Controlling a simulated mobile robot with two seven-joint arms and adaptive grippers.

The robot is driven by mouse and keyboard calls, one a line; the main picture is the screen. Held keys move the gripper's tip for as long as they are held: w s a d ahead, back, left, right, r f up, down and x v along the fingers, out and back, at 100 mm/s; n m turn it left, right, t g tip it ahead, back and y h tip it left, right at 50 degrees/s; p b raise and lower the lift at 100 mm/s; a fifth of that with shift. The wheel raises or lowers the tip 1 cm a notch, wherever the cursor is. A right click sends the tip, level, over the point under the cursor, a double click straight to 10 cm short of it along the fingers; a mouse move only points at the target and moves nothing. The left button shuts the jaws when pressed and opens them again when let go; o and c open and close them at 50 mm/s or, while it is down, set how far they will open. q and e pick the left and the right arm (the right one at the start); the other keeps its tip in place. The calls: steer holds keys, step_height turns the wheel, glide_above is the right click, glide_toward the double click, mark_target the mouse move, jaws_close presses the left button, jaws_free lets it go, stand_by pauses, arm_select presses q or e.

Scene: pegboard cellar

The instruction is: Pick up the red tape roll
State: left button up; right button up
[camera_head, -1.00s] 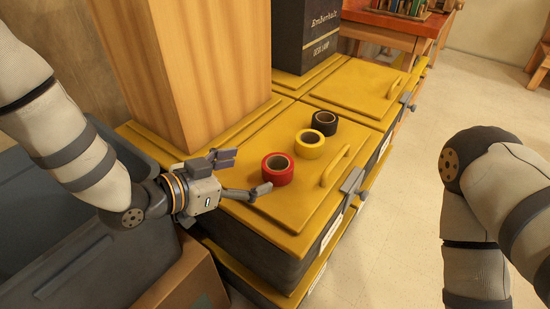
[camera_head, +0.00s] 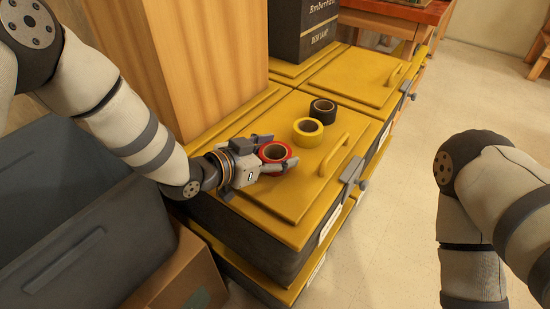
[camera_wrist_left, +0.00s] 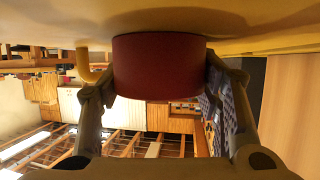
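The red tape roll (camera_head: 288,153) lies flat on the yellow lid of the near case (camera_head: 300,203). My left gripper (camera_head: 277,151) is at the roll, with one finger on its far side and one on its near side. In the left wrist view the roll (camera_wrist_left: 160,68) sits between the two spread fingers, close to both. The fingers look open around it, and I see no clear squeeze. Part of the roll's near side is hidden by a finger in the head view. My right gripper is not in view.
A yellow tape roll (camera_head: 308,132) and a black tape roll (camera_head: 323,111) stand in a row behind the red one. A yellow handle (camera_head: 334,155) rises at the right. A tall wooden block (camera_head: 180,65) stands at the left rear, with a grey bin (camera_head: 75,215) nearby.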

arm_select(q)
steer(key=shift+c, duration=1)
